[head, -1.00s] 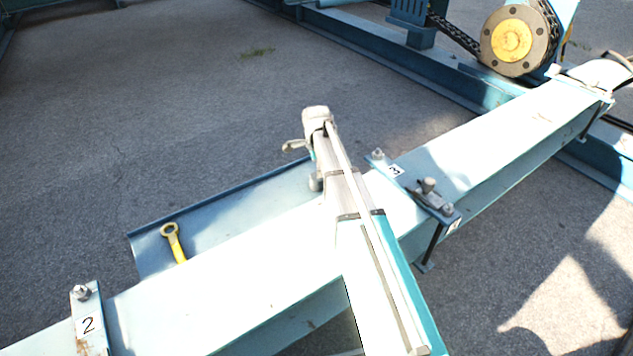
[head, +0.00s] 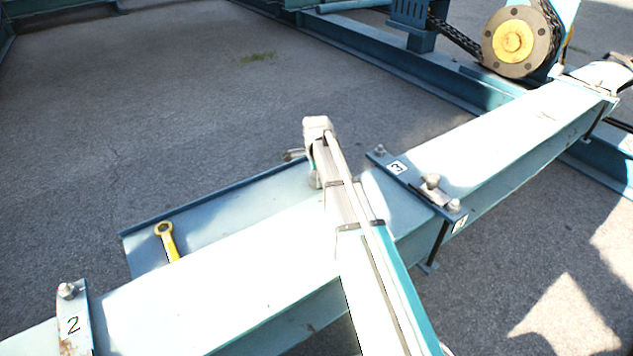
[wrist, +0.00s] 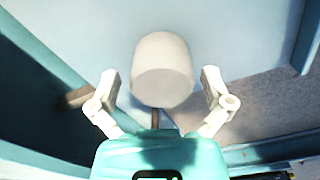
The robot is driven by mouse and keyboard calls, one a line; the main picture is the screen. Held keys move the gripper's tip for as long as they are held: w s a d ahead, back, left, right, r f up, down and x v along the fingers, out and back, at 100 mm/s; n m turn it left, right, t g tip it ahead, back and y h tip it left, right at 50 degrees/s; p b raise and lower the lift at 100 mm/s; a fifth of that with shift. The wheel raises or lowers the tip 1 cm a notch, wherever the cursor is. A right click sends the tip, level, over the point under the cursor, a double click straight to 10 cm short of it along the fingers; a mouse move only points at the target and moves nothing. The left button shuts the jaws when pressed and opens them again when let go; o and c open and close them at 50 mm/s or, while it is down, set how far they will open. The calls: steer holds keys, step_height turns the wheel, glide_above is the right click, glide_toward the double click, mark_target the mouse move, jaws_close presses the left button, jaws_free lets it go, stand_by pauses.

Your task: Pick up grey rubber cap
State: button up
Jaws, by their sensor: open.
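In the wrist view the grey rubber cap (wrist: 163,68) is a pale, blunt cylinder in the upper middle. My gripper (wrist: 160,95) is open, with one pale finger on each side of the cap's lower end. Gaps show between the cap and both fingers, so neither appears to touch it. How deep the cap sits between the fingers is hard to tell. In the head view my gripper (head: 294,155) shows only as a small part behind my arm, over the blue tray. I cannot make out the cap there.
The blue tray (head: 215,215) adjoins the long pale beam (head: 220,268) and holds a yellow ring wrench (head: 167,241). Clamp plates marked 3 (head: 407,175) and 2 (head: 76,322) cross the beam. Open asphalt (head: 150,120) lies beyond the tray.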

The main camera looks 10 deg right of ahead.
stand_by(0.4)
steer(key=c, duration=1)
steer(key=shift+r, duration=0.2)
step_height(320, 180, up, 2)
steer(key=shift+r+p, duration=0.1)
steer(key=shift+p, duration=1.1)
steer(key=s+d+r+p, duration=0.1)
steer(key=s+r+p, duration=0.2)
steer(key=s, duration=0.1)
steer(key=s+d+r+p, duration=0.2)
steer(key=s+r+p, duration=0.2)
steer(key=s+d+r+p, duration=0.2)
steer(key=s+r+p, duration=0.1)
steer(key=s, duration=0.2)
steer(key=shift+r+p, duration=0.25)
steer(key=shift+p, duration=0.05)
